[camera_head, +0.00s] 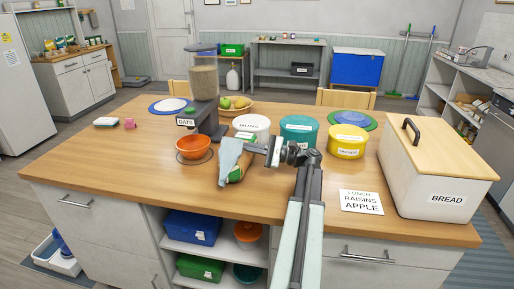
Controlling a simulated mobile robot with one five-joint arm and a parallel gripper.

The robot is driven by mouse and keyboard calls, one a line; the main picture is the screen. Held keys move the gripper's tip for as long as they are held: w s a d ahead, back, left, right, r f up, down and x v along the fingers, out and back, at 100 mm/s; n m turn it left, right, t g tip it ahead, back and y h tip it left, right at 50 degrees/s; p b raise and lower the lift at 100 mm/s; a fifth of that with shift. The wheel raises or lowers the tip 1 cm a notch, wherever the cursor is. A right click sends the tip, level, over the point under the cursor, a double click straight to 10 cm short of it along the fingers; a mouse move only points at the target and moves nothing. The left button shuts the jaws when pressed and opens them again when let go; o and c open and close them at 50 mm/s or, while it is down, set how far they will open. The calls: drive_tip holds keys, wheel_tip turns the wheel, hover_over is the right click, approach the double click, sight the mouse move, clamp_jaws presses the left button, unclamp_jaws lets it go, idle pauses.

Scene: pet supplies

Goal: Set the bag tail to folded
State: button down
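A small packet (238,174) with green and orange-brown colouring is on the wooden counter near its front middle. It may be the bag; its tail cannot be made out. My gripper (229,161) comes in from the right, over and in front of the packet, and hides much of it. A pale blue jaw covers the packet's left side. I cannot tell whether the jaws are apart or closed, or whether they touch the packet.
An orange bowl (193,147) sits close left under the oats dispenser (205,80). White (252,123), teal (299,130) and yellow (346,141) tubs stand behind and right. A note card (361,202) and bread box (437,170) are at right. The counter's front left is clear.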

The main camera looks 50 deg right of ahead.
sight(237, 143)
drive_tip(key=shift+x, duration=1.1)
drive_tip(key=shift+s+a+r+p, duration=0.25)
drive_tip(key=shift+a+r+p, duration=0.35)
drive_tip(key=shift+r+p, duration=0.4)
drive_tip(key=shift+f, duration=0.25)
